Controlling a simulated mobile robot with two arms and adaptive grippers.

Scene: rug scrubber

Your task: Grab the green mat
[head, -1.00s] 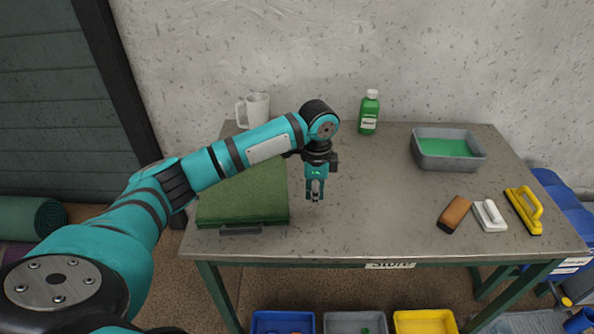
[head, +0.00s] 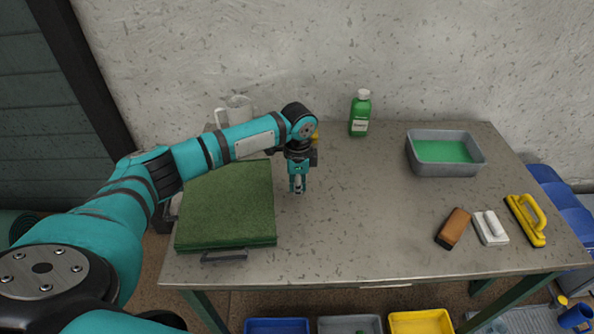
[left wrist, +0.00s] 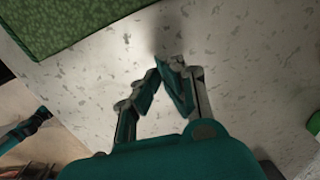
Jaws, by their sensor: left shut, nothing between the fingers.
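The green mat (head: 226,205) lies flat at the left end of the metal table, with a dark grey handle or clip (head: 224,256) at its front edge. My left arm crosses over its back part and hides some of it. My left gripper (head: 298,189) points down over the table just right of the mat, apart from it. It is shut and empty. In the left wrist view the left gripper's fingertips (left wrist: 168,68) come together above the speckled tabletop, and the mat (left wrist: 70,20) shows at the upper left. My right gripper is not in view.
A white pitcher (head: 238,106) and a green bottle (head: 360,114) stand at the back. A grey tub (head: 410,158) with green liquid, a brown brush (head: 453,228), a white brush (head: 490,229) and a yellow scrubber (head: 526,221) are at the right. The table's middle is clear.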

